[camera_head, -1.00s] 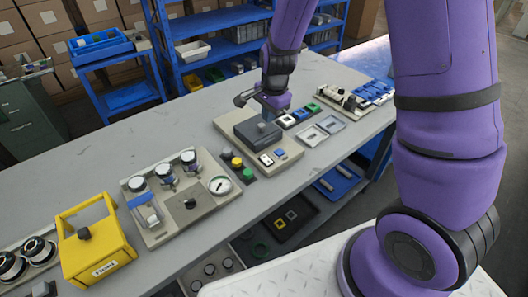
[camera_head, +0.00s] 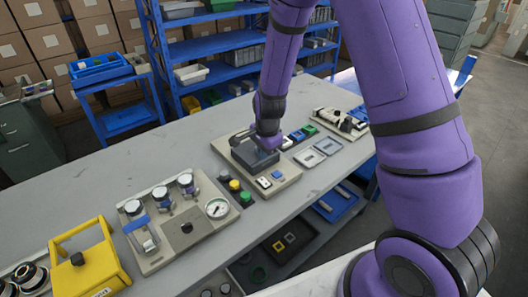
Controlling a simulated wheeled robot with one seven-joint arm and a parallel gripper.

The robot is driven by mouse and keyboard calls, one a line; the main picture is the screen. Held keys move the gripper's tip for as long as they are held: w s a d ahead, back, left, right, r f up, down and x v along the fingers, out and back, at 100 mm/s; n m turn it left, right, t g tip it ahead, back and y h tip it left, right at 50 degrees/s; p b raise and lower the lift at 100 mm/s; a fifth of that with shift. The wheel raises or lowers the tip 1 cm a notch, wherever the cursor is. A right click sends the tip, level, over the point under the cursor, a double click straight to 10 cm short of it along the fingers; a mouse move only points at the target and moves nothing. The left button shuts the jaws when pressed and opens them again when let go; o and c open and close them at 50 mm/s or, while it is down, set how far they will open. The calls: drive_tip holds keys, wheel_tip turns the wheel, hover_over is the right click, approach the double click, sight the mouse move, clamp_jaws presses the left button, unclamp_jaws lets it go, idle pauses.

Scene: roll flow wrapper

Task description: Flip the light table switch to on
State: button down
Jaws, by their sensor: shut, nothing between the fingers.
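The unit on the bench that looks like the light table (camera_head: 217,147) has a beige base plate and a raised dark grey box (camera_head: 244,157). A small white rocker switch with dark marks (camera_head: 264,182) sits on the plate's front edge, beside a small blue button (camera_head: 277,174). I cannot tell which way the rocker is set. My gripper (camera_head: 267,149) points down over the right part of the dark box, behind the switch and apart from it. It is shut and holds nothing. Its fingertips are small and partly blend with the box, so contact is unclear.
Round black, yellow and green buttons (camera_head: 235,185) stand left of the switch. A gauge panel (camera_head: 160,262) and a yellow box (camera_head: 95,270) lie farther left. Light frames (camera_head: 327,146) and small parts are to the right.

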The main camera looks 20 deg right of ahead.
sight(264, 181)
drive_tip(key=f, duration=0.3)
drive_tip(key=w+f, duration=0.1)
drive_tip(key=f, duration=0.6)
drive_tip(key=shift+w+a+f, duration=0.15)
drive_tip(key=shift+a+f, duration=0.05)
drive_tip(key=shift+f, duration=0.2)
drive_tip(key=shift+f, duration=0.15)
drive_tip(key=shift+s+d+r, duration=0.2)
drive_tip(key=shift+s+r, duration=0.1)
drive_tip(key=shift+s, duration=0.4)
